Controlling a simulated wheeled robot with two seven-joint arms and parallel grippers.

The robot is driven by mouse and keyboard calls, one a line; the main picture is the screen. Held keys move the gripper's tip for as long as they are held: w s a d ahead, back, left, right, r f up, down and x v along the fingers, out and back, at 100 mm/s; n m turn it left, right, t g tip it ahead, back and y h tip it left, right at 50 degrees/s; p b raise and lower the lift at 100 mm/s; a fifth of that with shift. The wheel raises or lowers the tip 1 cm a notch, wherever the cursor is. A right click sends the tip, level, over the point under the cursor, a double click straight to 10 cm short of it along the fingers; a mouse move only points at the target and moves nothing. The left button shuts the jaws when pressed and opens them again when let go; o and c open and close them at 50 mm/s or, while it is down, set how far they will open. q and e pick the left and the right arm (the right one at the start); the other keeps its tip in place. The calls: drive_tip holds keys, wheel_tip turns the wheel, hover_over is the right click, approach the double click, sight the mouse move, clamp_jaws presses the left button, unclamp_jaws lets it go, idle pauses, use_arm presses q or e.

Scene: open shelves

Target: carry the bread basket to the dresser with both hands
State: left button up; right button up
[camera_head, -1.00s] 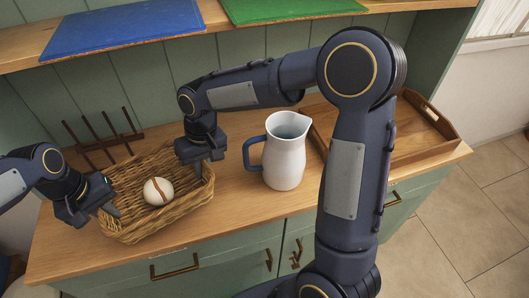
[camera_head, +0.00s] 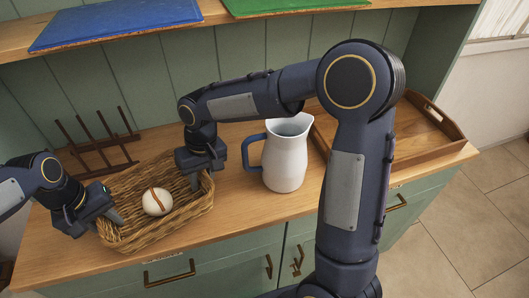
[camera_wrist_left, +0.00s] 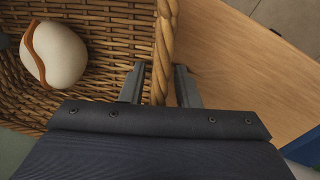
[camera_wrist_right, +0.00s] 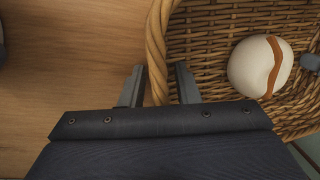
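The wicker bread basket (camera_head: 165,238) stands on the wooden dresser top (camera_head: 240,226), with a round pale loaf with a brown stripe (camera_head: 157,202) inside. My left gripper (camera_head: 107,217) is at the basket's left end. In the left wrist view its fingers stand on either side of the rim (camera_wrist_left: 164,50), apart, with small gaps showing. My right gripper (camera_head: 203,180) is at the right end. In the right wrist view its open fingers straddle the opposite rim (camera_wrist_right: 156,45), also with gaps. The loaf also shows in both wrist views (camera_wrist_left: 60,53) (camera_wrist_right: 262,66).
A white jug with a blue handle (camera_head: 287,160) stands right of the basket, close to my right arm. A wooden tray (camera_head: 440,150) lies farther right. A dark wooden rack (camera_head: 97,150) stands behind the basket. A shelf with blue (camera_head: 115,24) and green mats hangs above.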

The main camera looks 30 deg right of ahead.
drive_tip(key=shift+r, duration=0.15)
use_arm(q)
wheel_tip(320, 180, up, 12)
drive_tip(key=a, duration=0.2)
drive_tip(key=shift+f, duration=0.25)
use_arm(e)
wheel_tip(320, 180, up, 12)
drive_tip(key=d, duration=0.2)
drive_tip(key=shift+f, duration=0.2)
use_arm(q)
drive_tip(key=shift+s, duration=0.1)
use_arm(e)
drive_tip(key=shift+f, duration=0.1)
